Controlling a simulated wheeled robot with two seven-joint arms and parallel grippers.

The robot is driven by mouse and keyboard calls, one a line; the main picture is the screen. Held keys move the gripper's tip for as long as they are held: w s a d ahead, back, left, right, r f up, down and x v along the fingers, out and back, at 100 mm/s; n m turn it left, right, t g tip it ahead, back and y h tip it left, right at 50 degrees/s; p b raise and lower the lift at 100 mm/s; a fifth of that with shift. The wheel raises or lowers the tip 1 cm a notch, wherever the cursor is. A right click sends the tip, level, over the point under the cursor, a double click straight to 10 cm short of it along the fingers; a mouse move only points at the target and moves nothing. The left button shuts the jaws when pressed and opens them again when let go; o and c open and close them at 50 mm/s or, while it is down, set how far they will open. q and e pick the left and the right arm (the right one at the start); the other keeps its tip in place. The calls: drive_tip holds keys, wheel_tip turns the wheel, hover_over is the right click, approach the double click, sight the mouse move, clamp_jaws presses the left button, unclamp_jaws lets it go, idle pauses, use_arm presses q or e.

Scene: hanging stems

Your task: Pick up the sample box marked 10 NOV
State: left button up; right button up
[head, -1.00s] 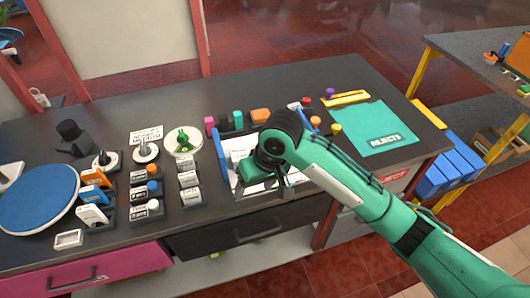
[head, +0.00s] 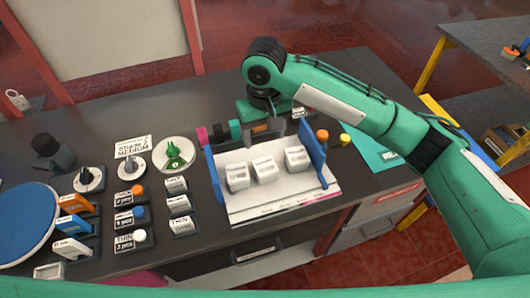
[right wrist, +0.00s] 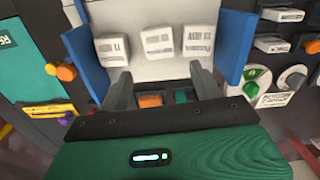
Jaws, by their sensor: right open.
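Three white sample boxes stand in a row on a pale sheet between two blue side walls: a left one (head: 237,177), a middle one (head: 264,168) and a right one (head: 297,158). In the right wrist view they show in reversed order, as a left (right wrist: 112,49), a middle (right wrist: 158,42) and a right box (right wrist: 198,41). Their dark print is too small to read, so I cannot tell which is 10 NOV. My right gripper (head: 265,130) is open and empty behind the row; its fingers (right wrist: 160,72) point towards the boxes without touching. My left gripper is out of view.
Blue walls (head: 313,158) flank the boxes. Small coloured items, including an orange one (right wrist: 150,99), lie behind them. Labelled boxes and knobs (head: 130,217) and a blue disc (head: 25,225) stand left. A teal REJECTS mat (head: 375,150) lies right, partly behind my arm.

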drive_tip(key=w+f, duration=0.1)
drive_tip(key=p, duration=0.1)
hover_over(265, 166)
wheel_tip(265, 166, down, 7)
drive_tip(key=shift+w, duration=0.1)
drive_tip(key=shift+f, duration=0.25)
drive_tip(key=shift+f+p, duration=0.55)
drive_tip(key=shift+f, duration=0.3)
wheel_tip(265, 166, down, 2)
drive_tip(key=shift+f, duration=0.25)
drive_tip(key=shift+f+p, duration=0.3)
drive_tip(key=shift+f, duration=0.05)
drive_tip(key=shift+c, duration=0.3)
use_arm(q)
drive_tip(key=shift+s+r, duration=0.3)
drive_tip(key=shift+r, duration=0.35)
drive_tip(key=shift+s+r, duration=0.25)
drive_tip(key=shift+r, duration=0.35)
use_arm(e)
drive_tip(key=c, duration=0.7)
